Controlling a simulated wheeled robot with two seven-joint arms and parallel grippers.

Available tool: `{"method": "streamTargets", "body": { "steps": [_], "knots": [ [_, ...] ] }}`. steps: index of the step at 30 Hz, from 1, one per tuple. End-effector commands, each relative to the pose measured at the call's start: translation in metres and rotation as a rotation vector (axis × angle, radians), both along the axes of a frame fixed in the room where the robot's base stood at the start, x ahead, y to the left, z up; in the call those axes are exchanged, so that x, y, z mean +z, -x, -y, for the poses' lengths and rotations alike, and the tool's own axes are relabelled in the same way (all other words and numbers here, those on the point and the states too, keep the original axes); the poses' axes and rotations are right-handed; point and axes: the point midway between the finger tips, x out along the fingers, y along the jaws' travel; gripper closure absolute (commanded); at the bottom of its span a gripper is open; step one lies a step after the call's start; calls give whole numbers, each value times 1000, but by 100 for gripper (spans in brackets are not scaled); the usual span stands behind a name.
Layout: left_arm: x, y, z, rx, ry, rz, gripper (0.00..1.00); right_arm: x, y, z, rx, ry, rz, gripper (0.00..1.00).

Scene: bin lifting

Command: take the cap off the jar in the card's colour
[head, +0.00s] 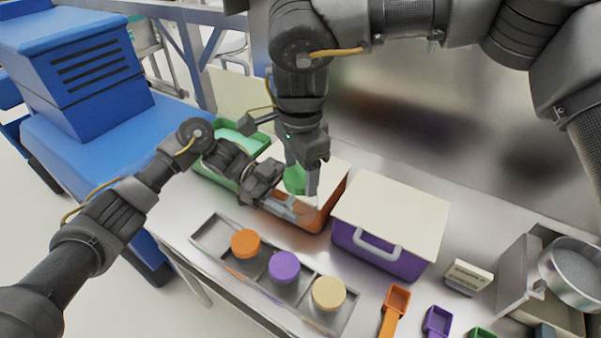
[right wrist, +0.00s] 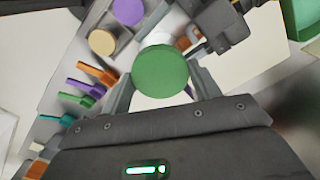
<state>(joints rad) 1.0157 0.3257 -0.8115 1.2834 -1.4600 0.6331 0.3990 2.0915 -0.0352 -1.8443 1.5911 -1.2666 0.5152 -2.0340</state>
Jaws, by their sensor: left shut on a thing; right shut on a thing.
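A round green cap (head: 294,181) shows between the fingers of my right gripper (head: 302,182) in the head view. In the right wrist view the green cap (right wrist: 160,72) fills the space between the fingertips, and that gripper is shut on it. My left gripper (head: 297,210) is just below, shut on the green-capped jar, whose body is mostly hidden. I cannot tell whether cap and jar are apart. Jars with an orange cap (head: 245,243), a purple cap (head: 284,266) and a cream cap (head: 329,292) stand in a grey rack (head: 208,240). The card (head: 469,275) stands at right; its colour is unclear.
The rack's left end is empty. An orange bin (head: 318,215) with a pale lid is behind my grippers. A lidded purple bin (head: 377,258) stands right of it, a green bin (head: 262,137) left. An orange scoop (head: 396,299) and a purple scoop (head: 437,321) lie in front.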

Motion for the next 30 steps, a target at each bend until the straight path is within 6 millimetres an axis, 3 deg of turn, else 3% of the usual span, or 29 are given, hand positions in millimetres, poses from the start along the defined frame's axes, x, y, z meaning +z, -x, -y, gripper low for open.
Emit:
{"method": "streamTargets", "body": {
  "steps": [7, 20, 26, 30],
  "knots": [
    [1, 0, 0, 0, 1, 0, 84, 28, 0, 0, 0, -1, 2, 65],
    [-5, 5, -3, 20, 3, -1, 84, 26, 0, 0, 0, -1, 1, 65],
    [-23, 23, -25, 160, 3, -1, 84, 17, 0, 0, 0, -1, 1, 65],
    [-34, 39, -59, 347, -1, 0, 84, 9, 0, 0, 0, -1, 1, 65]
  ]
}}
